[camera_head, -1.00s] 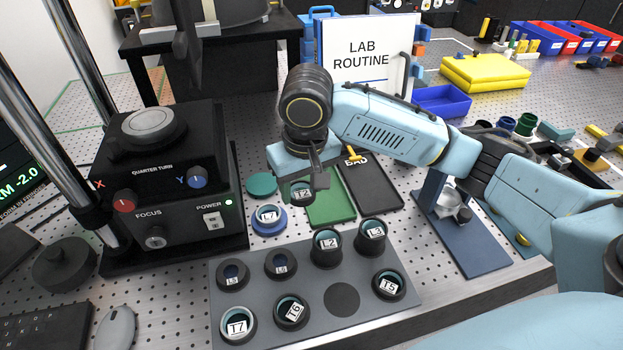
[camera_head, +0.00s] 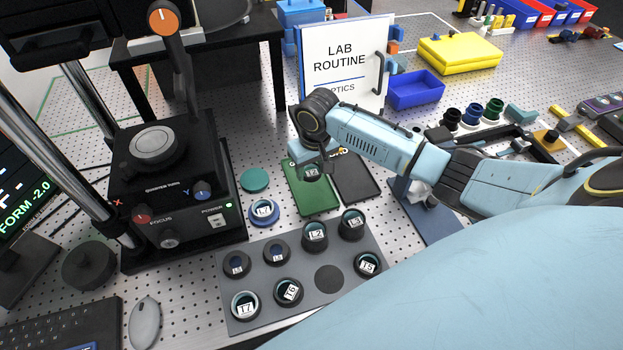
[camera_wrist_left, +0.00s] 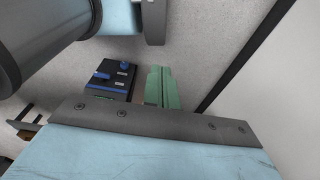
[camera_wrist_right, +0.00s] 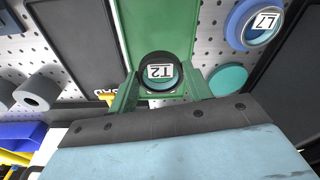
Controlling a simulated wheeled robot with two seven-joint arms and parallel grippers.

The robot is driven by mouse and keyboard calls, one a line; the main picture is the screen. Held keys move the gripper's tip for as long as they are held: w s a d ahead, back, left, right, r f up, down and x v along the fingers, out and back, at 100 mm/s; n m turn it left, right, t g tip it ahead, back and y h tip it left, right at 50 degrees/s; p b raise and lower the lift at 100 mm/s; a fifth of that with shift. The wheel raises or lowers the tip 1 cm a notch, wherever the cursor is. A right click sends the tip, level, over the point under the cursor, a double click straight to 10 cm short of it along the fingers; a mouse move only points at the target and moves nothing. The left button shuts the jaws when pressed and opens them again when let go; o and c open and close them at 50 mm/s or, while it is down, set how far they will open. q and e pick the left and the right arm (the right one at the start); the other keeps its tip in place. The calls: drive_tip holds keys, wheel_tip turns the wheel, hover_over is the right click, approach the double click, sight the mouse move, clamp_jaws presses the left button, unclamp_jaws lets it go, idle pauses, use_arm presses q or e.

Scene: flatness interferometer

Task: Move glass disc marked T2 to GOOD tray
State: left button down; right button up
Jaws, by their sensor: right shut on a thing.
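The glass disc marked T2 (camera_head: 311,173) is in a dark round mount, and its label also shows in the right wrist view (camera_wrist_right: 160,72). My right gripper (camera_wrist_right: 160,90) is shut on it, one finger on each side. It is over the green tray (camera_head: 318,205); whether the mount touches the tray I cannot tell. The green tray (camera_wrist_right: 190,20) lies behind the disc in the right wrist view, its label mostly hidden by my right gripper and arm. The dark BAD tray (camera_head: 362,180) lies just to its right.
A grey holder plate (camera_head: 240,316) in front carries several marked discs in mounts and has one empty dark spot. The L7 disc in a blue ring (camera_head: 264,212) and a teal disc (camera_head: 254,180) lie left of the green tray. The interferometer (camera_head: 180,215) stands at left.

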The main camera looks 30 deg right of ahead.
sight(312, 188)
use_arm(q)
drive_tip(key=shift+s+f, duration=0.15)
drive_tip(key=shift+s, duration=0.45)
use_arm(e)
drive_tip(key=shift+f, duration=2.6)
drive_tip(key=shift+f, duration=0.2)
drive_tip(key=o, duration=0.8)
use_arm(q)
drive_tip(key=shift+w+r+p, duration=0.1)
drive_tip(key=shift+r+p, duration=0.25)
drive_tip(key=shift+r, duration=0.05)
use_arm(e)
drive_tip(key=r, duration=0.4)
drive_tip(key=s+r, duration=0.1)
drive_tip(key=r, duration=0.7)
drive_tip(key=shift+s+r, duration=0.2)
drive_tip(key=shift+s, duration=0.05)
